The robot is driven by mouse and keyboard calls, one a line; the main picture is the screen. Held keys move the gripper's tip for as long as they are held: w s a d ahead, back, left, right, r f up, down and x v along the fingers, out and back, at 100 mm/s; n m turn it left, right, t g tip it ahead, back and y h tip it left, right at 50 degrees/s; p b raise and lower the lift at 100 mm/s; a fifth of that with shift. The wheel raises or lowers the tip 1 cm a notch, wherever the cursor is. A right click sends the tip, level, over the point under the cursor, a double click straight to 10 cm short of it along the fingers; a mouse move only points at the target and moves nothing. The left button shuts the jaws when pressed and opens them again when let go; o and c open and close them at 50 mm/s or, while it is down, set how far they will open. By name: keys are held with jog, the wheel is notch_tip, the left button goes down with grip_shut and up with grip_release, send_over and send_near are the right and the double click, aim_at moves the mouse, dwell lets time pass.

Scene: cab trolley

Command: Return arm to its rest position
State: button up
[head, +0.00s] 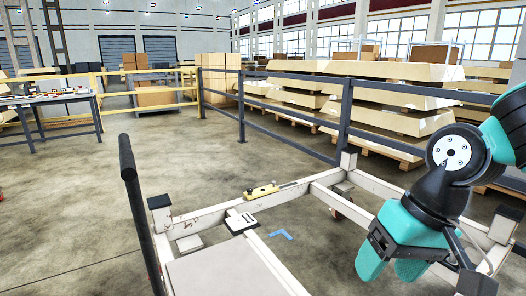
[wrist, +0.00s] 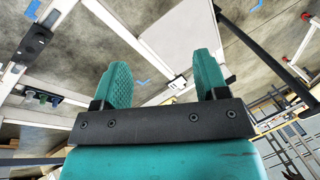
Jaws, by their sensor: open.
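My gripper (head: 391,268) is at the lower right in the head view, above the right side of the white trolley frame (head: 325,198). Its two teal fingers point down and stand apart with nothing between them. In the wrist view my gripper (wrist: 162,68) is also open and empty, with pale trolley panels and bars behind the fingers. A yellow piece (head: 262,190) sits on the frame's cross bar. A small white and black box (head: 240,221) sits just in front of it.
A black upright handle (head: 138,205) stands at the trolley's left. A dark railing (head: 290,118) runs behind the trolley, with stacked pale panels (head: 400,95) beyond. A workbench (head: 48,98) stands at far left. Concrete floor (head: 70,200) left of the trolley is clear.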

jog(key=s+a+r+n, duration=0.1)
jog(key=s+a+n, duration=0.15)
jog(key=s, duration=0.25)
jog(key=s+a+r+n, duration=0.1)
jog(key=s+n, duration=0.2)
jog(key=s, duration=0.2)
notch_tip(320, 180, up, 18)
jog(key=w+p, duration=0.1)
jog(key=p, duration=1.7)
jog(key=shift+r+g+y, duration=0.15)
jog(key=shift+g+y, duration=0.15)
